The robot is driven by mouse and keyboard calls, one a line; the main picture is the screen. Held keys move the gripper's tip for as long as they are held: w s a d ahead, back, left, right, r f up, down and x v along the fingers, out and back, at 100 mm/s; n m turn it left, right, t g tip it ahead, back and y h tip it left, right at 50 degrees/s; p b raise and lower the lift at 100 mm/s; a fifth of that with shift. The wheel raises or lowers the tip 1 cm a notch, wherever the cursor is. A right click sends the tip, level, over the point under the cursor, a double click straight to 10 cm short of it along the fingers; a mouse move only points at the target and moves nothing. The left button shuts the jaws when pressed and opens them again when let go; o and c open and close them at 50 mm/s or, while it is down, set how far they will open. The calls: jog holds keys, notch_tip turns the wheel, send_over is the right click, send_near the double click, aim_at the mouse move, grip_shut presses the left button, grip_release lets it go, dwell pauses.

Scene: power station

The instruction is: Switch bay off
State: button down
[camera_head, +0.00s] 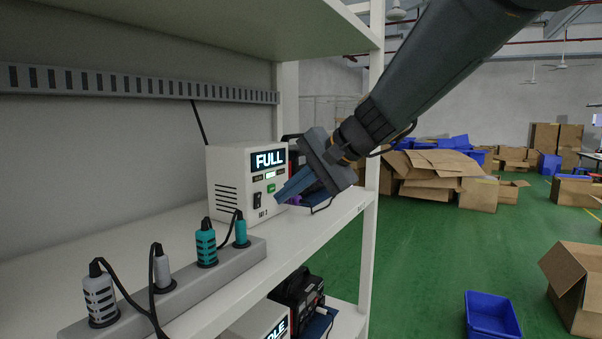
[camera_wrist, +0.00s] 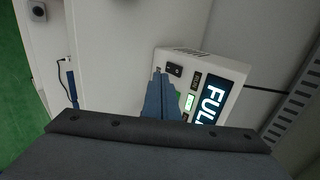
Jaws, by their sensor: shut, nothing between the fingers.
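A white bay box (camera_head: 228,185) stands on the upper shelf. Its display (camera_head: 268,159) reads "FULL", with a small lit green-white indicator below. The front has a green button (camera_head: 271,188) and a black rocker switch (camera_head: 257,199) above a small label. My gripper (camera_head: 280,199) is shut and empty, its blue fingers pointing at the lower front of the box. In the wrist view the box (camera_wrist: 220,66) appears turned sideways. The fingertips there (camera_wrist: 158,74) lie beside the black switch (camera_wrist: 174,70) and partly cover the green button. I cannot tell whether they touch the box.
A grey power strip (camera_head: 190,285) with several plugs lies on the shelf at the front left. A shelf post (camera_head: 371,230) rises right of my gripper. A second box with a partly hidden display (camera_head: 276,328) sits on the lower shelf.

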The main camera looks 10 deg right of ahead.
aim_at(257, 193)
jog(key=shift+w+a+r+p, duration=0.25)
jog(key=shift+w+a+p, duration=0.45)
jog(key=shift+a, duration=0.3)
jog(key=shift+w+a, duration=0.5)
jog(key=shift+a, duration=0.05)
jog(key=shift+w+a+r, duration=0.15)
jog(key=shift+w+a, duration=0.2)
jog(key=shift+a, duration=0.05)
jog(key=shift+r, duration=0.15)
jog(key=shift+r+p, duration=0.45)
jog(key=shift+r, duration=0.3)
